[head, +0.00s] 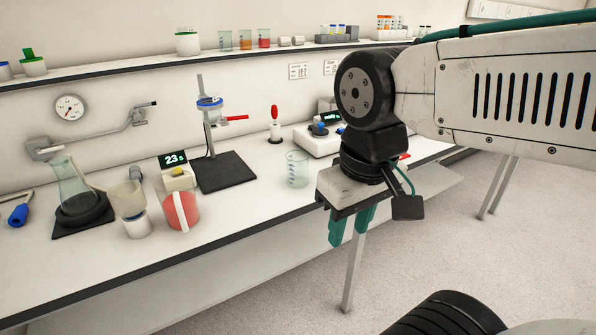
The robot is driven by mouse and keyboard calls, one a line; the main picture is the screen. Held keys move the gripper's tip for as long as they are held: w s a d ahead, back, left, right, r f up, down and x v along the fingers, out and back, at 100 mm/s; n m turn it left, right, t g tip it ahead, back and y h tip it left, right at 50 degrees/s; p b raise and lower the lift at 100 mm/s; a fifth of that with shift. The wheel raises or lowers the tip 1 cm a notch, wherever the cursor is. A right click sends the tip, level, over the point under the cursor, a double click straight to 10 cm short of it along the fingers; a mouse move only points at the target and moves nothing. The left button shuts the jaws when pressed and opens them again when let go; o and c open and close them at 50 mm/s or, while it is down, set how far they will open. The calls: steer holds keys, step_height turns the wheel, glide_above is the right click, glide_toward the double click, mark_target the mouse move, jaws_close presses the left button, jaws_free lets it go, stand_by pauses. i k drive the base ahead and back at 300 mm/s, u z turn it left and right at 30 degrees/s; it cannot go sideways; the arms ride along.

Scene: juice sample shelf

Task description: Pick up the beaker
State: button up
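A clear glass beaker (297,168) with faint markings stands upright on the white bench (262,203), near its front edge. It looks empty. My gripper (350,232) hangs with its two teal fingers pointing down, in front of the bench edge and to the right of the beaker in the picture. The fingers are apart with nothing seen between them. The gripper does not touch the beaker, and the beaker is in full view.
Left of the beaker are a stand (209,120) on a black base, a red jug (181,210), a timer (174,170) and a flask (74,185). Behind it stand a red-topped item (275,122) and a white device (318,141). A shelf (130,67) runs above.

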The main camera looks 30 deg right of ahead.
mark_target(297, 161)
steer(key=u, duration=2.25)
steer(key=i, duration=2.15)
steer(key=z, duration=3.65)
steer(key=i, duration=0.5)
steer(key=z, duration=0.1)
